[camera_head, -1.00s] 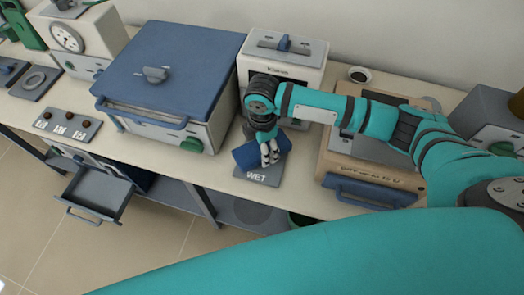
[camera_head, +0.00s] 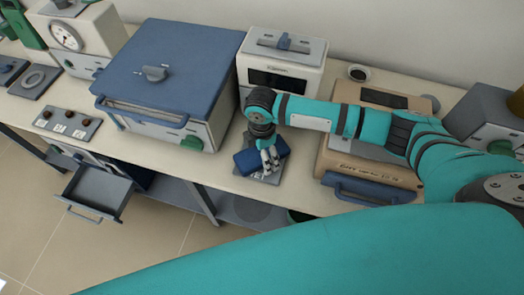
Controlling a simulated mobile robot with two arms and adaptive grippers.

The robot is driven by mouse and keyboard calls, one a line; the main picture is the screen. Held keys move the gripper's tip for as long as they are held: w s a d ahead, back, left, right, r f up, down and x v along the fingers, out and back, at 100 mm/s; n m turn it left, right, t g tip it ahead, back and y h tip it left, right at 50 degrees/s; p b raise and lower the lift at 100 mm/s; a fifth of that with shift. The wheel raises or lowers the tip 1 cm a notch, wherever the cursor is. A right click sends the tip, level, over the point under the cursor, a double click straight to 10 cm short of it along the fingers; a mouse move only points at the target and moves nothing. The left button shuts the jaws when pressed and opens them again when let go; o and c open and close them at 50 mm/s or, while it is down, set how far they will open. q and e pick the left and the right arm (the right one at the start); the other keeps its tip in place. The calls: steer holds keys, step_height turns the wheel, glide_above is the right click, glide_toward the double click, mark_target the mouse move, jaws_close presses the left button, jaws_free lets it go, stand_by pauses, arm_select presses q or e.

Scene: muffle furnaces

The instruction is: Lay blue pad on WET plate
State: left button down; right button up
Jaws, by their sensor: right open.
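The blue pad (camera_head: 246,162) lies flat on the grey WET plate (camera_head: 268,180) at the front edge of the bench, in the middle of the head view. It covers most of the plate and its lettering; part of the plate's front shows below it. My right gripper (camera_head: 269,161) is open and points down right over the pad, hiding part of it. Whether the fingers still touch the pad, I cannot tell. My left gripper is not in view.
A furnace with a blue lid (camera_head: 180,60) stands left of the plate, and a tan furnace (camera_head: 365,180) with a blue handle stands right. A white boxed device (camera_head: 285,55) is behind. An open grey drawer (camera_head: 97,190) juts out at the lower left.

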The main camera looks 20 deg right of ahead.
step_height(320, 180, up, 12)
steer(key=b, duration=0.1)
steer(key=shift+r+b, duration=0.15)
steer(key=shift+b, duration=0.15)
stand_by(0.7)
